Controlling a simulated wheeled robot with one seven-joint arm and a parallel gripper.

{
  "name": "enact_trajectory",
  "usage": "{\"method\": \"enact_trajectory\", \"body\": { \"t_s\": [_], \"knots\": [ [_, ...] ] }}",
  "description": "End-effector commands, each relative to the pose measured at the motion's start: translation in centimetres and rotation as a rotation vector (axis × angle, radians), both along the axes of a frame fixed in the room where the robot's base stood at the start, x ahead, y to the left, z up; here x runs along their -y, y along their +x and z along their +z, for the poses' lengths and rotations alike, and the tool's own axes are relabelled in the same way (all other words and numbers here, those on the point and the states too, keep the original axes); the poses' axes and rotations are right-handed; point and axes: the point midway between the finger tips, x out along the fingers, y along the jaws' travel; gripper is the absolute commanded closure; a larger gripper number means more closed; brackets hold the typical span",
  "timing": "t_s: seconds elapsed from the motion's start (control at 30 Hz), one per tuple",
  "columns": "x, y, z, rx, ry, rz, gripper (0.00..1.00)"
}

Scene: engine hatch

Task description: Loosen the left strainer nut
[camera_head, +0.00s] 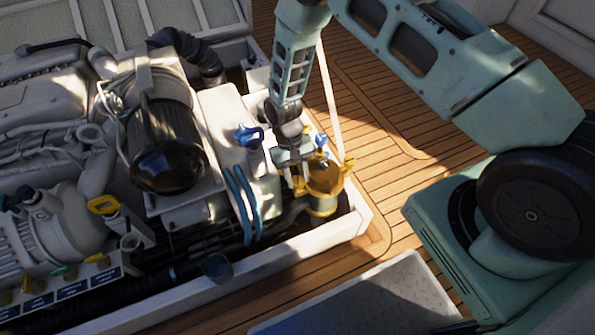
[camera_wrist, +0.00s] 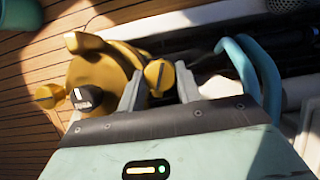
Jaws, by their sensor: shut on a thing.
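The brass strainer (camera_head: 323,199) stands upright at the near right corner of the engine hatch. My gripper (camera_head: 292,176) comes down from above onto its left side. In the wrist view, the fingers of my gripper (camera_wrist: 158,88) are on either side of a brass wing nut, the left strainer nut (camera_wrist: 159,73), and are shut on it. The strainer's round body (camera_wrist: 98,72) shows beside it, with a black knob (camera_wrist: 87,98) on top and another brass nut (camera_wrist: 48,96) at its far edge. The right nut (camera_head: 348,164) is free. The gripped nut is mostly hidden in the head view.
Light blue hoses (camera_head: 241,205) run just left of the strainer. A blue valve handle (camera_head: 249,135) and another blue handle (camera_head: 321,141) are close by. The white hatch rim (camera_head: 363,205) bounds the right side. Wooden deck (camera_head: 385,130) lies open beyond it.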

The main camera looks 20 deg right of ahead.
Motion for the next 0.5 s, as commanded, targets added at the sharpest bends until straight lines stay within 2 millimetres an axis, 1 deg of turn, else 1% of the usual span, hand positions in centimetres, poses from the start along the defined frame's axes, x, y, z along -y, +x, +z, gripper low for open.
{"method": "enact_trajectory", "body": {
  "t_s": [0.03, 0.2, 0.5],
  "knots": [
    [-0.04, 0.0, 0.23, 0.0, -0.002, 0.045, 0.89],
    [-0.12, -0.02, 0.17, 0.0, -0.002, 0.178, 0.89],
    [-0.16, -0.03, 0.09, 0.0, -0.002, 0.335, 0.89]
  ]
}}
